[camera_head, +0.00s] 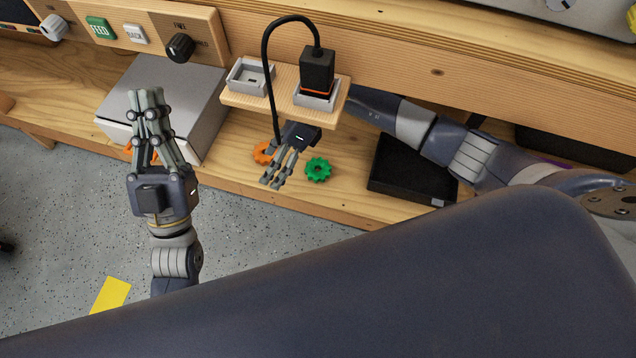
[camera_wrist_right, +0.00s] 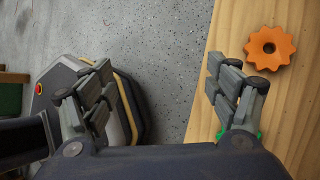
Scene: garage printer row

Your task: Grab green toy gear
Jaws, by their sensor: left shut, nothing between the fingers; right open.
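The green toy gear (camera_head: 318,169) lies flat on the wooden bench, near its front edge. In the right wrist view only slivers of the green gear (camera_wrist_right: 258,134) show behind the right-hand finger. My right gripper (camera_head: 274,182) is open and empty, just left of the green gear and apart from it in the head view. Its spread fingers also show in the right wrist view (camera_wrist_right: 162,85), with floor between them. My left gripper (camera_head: 146,97) is shut and empty, in front of the grey box at the left.
An orange gear (camera_head: 261,153) lies behind my right gripper and shows whole in the wrist view (camera_wrist_right: 270,48). A small shelf (camera_head: 270,104) with a black plug (camera_head: 317,68) and cable overhangs the bench. A grey box (camera_head: 190,85) stands left, a black tray (camera_head: 405,170) right.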

